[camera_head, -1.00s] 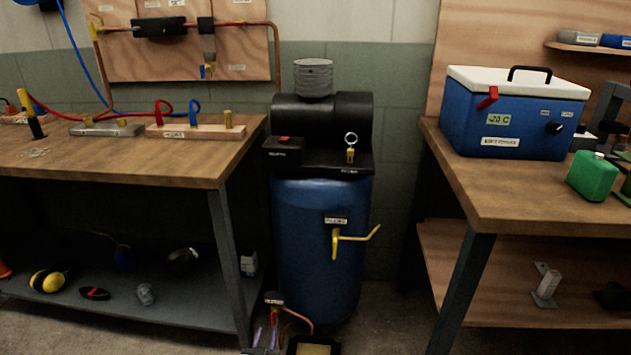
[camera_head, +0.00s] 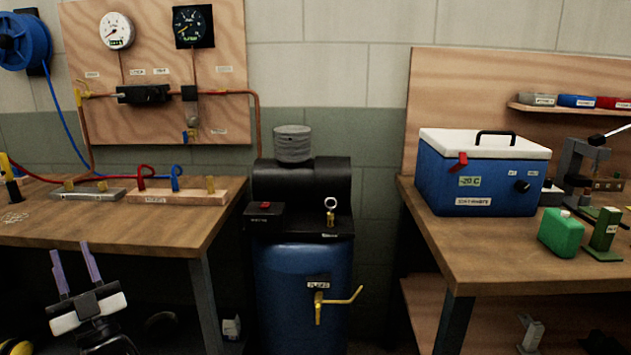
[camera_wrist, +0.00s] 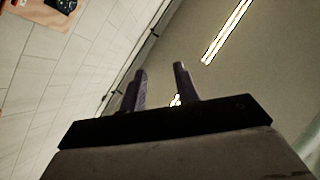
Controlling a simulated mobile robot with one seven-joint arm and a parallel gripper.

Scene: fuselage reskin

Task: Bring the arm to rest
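My gripper (camera_head: 74,269) shows at the lower left of the head view, in front of the left workbench, with its two purple-grey fingers pointing up. The fingers are apart, with nothing between them. In the wrist view my gripper (camera_wrist: 159,88) also shows open and empty, against the wall and ceiling. It touches nothing that I can see. Most of my arm is out of the head view.
The left workbench (camera_head: 150,226) carries hoses and fittings. A blue compressor tank (camera_head: 300,285) stands between the benches. The right workbench (camera_head: 490,265) holds a blue cool box (camera_head: 470,185) and a green can (camera_head: 561,234). A gauge board (camera_head: 215,75) hangs at upper left.

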